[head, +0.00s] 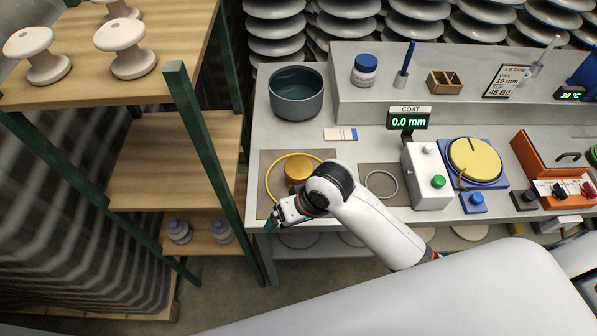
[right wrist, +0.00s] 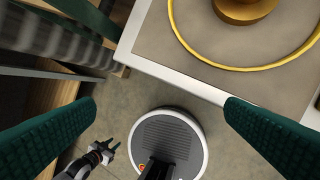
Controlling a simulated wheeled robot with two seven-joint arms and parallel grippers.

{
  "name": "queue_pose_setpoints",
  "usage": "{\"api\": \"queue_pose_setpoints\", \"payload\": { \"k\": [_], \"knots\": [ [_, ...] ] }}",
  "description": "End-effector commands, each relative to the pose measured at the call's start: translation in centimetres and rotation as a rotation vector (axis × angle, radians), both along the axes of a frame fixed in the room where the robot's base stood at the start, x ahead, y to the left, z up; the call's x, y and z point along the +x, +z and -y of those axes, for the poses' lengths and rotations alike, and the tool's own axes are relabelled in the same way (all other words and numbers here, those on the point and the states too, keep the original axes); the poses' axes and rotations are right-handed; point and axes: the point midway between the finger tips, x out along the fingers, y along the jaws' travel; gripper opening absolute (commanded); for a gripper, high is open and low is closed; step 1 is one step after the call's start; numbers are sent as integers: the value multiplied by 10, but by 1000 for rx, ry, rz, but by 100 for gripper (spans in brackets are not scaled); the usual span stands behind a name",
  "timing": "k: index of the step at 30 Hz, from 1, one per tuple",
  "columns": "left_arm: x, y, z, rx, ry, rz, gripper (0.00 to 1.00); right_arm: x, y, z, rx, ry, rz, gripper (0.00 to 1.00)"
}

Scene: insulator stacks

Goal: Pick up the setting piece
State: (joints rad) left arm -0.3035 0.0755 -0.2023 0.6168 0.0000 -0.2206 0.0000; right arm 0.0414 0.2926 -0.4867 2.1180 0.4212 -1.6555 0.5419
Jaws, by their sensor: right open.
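A brass-coloured stepped round piece (head: 297,168), which I take as the setting piece, stands inside a yellow ring (head: 268,180) on a grey-brown mat (head: 268,160) at the bench's left end. In the right wrist view the piece (right wrist: 243,8) is cut off by the top edge, with the ring (right wrist: 228,66) curving below it. My right gripper (head: 270,222) is at the bench's front left edge, nearer me than the piece and apart from it. In the right wrist view its green fingers (right wrist: 160,108) are wide open and empty. A small dark gripper (right wrist: 104,152), apparently my left, shows low down; its jaws are unclear.
A shelf rack (head: 190,105) with white insulators stands left of the bench, its green post close to my right gripper. A dark bowl (head: 296,95) stands behind the ring. A second mat with a grey ring (head: 381,184) and a white COAT gauge (head: 427,175) lie to the right.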

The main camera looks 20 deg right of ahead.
Motion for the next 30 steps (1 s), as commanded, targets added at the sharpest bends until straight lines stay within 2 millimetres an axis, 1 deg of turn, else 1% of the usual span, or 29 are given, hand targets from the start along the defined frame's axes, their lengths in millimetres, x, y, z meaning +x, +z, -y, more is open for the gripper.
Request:
{"api": "queue_pose_setpoints", "payload": {
  "k": [1,4,8,11,12,15,18,21,23,25,30],
  "knots": [
    [2,0,-1,2,-1,2,36,10,3,-2,-5,-5,-10,93],
    [4,0,-2,3,-1,6,36,27,6,-6,-16,-29,-52,93],
    [4,0,-2,3,0,7,36,59,15,-1,-61,-104,-121,93],
    [5,0,-3,3,0,8,36,88,27,14,-121,-215,-183,93],
    [5,0,-3,3,0,8,36,98,33,22,-144,-265,-204,93],
    [5,0,-4,4,1,8,36,120,48,41,-190,-386,-244,93],
    [6,0,-4,5,2,9,36,134,60,56,-216,-478,-267,93],
    [6,1,-4,5,2,9,36,141,66,64,-230,-530,-280,93],
    [6,2,-4,5,2,9,36,142,62,66,-234,-545,-285,93],
    [6,4,-4,5,2,9,36,142,52,66,-235,-550,-287,93],
    [6,8,-4,5,2,9,36,141,22,66,-234,-547,-287,93]
  ]
}}
